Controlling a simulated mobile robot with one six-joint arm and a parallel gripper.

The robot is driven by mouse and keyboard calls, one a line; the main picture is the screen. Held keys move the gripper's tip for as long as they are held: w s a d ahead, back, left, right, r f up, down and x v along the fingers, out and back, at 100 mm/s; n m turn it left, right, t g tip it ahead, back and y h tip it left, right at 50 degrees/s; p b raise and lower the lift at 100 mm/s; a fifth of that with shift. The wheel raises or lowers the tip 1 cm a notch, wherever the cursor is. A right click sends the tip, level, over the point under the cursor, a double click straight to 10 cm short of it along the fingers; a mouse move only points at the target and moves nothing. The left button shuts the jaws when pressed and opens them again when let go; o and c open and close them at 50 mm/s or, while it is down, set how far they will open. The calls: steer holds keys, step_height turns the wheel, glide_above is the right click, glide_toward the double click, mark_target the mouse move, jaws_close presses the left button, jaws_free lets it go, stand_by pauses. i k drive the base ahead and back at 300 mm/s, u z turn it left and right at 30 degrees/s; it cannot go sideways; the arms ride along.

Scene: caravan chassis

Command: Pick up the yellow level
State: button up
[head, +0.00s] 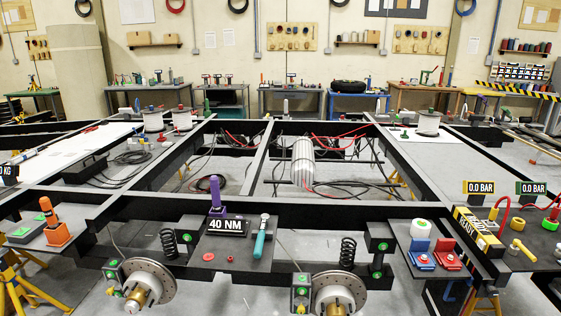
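I cannot make out a yellow level for certain in the head view. The yellow things near me on the right are a yellow-and-black box (477,232) with lettering and a small yellow T-shaped piece (521,250), both on a dark plate; neither clearly looks like a level. My gripper is not in view.
A black chassis frame (330,207) spans the view. Its middle plate holds a purple-handled tool (215,192), a "40 NM" sign (226,225) and a teal-handled tool (261,238). Brake discs (150,283) hang below. An orange tool (56,222) stands at left. Workbenches (290,92) line the wall.

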mark_target(493, 249)
steer(key=u, duration=0.05)
steer(key=i, duration=0.85)
steer(key=z, duration=0.15)
